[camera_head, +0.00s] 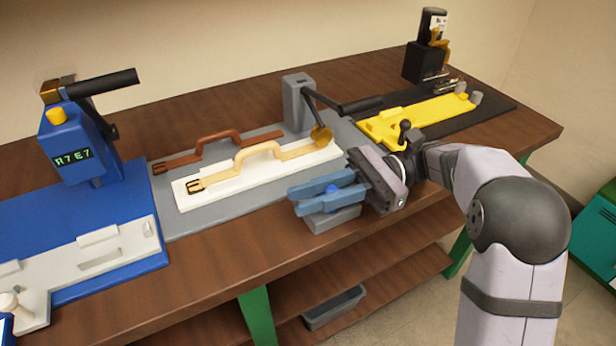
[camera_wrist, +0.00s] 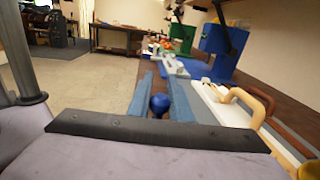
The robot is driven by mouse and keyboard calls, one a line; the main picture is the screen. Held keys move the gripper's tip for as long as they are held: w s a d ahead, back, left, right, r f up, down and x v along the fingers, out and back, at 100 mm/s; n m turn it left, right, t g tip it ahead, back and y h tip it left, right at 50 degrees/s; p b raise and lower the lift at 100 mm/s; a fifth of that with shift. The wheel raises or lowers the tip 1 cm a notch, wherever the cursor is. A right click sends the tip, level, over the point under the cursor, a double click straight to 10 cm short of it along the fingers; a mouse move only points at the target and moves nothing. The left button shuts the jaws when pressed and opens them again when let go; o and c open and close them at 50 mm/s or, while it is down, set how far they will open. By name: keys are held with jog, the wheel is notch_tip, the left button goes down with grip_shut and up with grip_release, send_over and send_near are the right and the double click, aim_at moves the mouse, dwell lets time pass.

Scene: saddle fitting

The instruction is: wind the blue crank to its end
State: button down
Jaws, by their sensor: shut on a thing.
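In the wrist view the round blue knob (camera_wrist: 160,104) sits between the two fingers (camera_wrist: 162,100). My gripper is shut on the knob. The crank's arm is hidden under the fingers. A grey block (camera_head: 333,219) lies just below the fingers; it stands at the front of the grey base plate (camera_head: 185,226).
A white bed (camera_head: 190,200) carries a tan strap (camera_head: 257,150), with a brown strap (camera_head: 215,142) behind. A grey post (camera_head: 297,100) with a black lever stands at the back. A blue machine (camera_head: 75,145) is left, a yellow fixture (camera_head: 425,118) right. Room in front of the bench is free.

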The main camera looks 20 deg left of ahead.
jog(key=shift+d+r+n+g+h+p, duration=0.3)
jog(key=shift+r+n+g+h+p, duration=0.25)
jog(key=shift+p, duration=2.65)
jog(key=p, duration=0.2)
jog(key=g+h+p, duration=0.1)
jog(key=p, duration=0.1)
jog(key=shift+d+f+n+p, duration=0.2)
jog(key=shift+f+n+p, duration=0.05)
jog(key=shift+n+p, duration=0.1)
jog(key=shift+f+p, duration=0.25)
jog(key=shift+p, duration=0.4)
jog(key=c, duration=1.6)
grip_release()
jog(key=shift+r, duration=0.1)
notch_tip(320, 180, up, 10)
jog(key=p, duration=1)
